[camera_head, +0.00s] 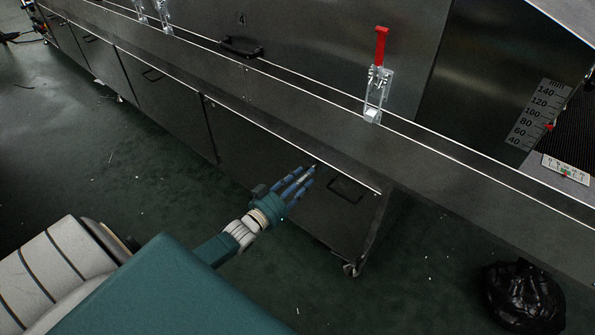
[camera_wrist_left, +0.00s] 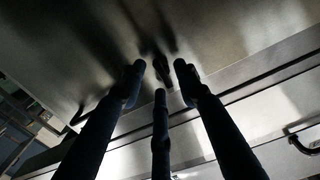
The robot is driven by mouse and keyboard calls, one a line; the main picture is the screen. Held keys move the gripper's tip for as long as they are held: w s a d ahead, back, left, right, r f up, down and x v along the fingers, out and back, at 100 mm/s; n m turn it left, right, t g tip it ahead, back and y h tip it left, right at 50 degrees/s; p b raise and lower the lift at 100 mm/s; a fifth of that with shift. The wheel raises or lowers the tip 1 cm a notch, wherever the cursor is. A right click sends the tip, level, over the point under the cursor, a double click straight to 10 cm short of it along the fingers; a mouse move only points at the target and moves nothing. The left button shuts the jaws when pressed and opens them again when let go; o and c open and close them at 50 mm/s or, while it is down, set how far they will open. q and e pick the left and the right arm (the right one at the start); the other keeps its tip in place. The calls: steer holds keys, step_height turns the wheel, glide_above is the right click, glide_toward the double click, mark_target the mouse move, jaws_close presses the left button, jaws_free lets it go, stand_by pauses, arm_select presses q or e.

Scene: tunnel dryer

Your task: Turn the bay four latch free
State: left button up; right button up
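A latch with a red upright handle (camera_head: 381,46) and a clear metallic bracket (camera_head: 376,92) sits on the long ledge, at the right part of the panel marked 4 (camera_head: 242,19). My left gripper (camera_head: 309,174) is below and left of this latch, in front of the lower cabinet, apart from it and empty. Its blue fingers are extended and spread. In the left wrist view the fingers (camera_wrist_left: 160,80) stand apart with dark metal panels beyond; I cannot make out the latch there. My right gripper is not in view.
A black handle (camera_head: 240,47) is on the panel marked 4. Part of another latch (camera_head: 162,14) shows at the top left. The lower cabinet has a handle (camera_head: 345,190) and casters. A black bag (camera_head: 522,297) lies on the floor at the right. Floor in front is mostly clear.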

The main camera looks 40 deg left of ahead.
arm_select(q)
steer(key=s, duration=1.2)
steer(key=shift+a, duration=0.45)
steer(key=shift+w, duration=0.1)
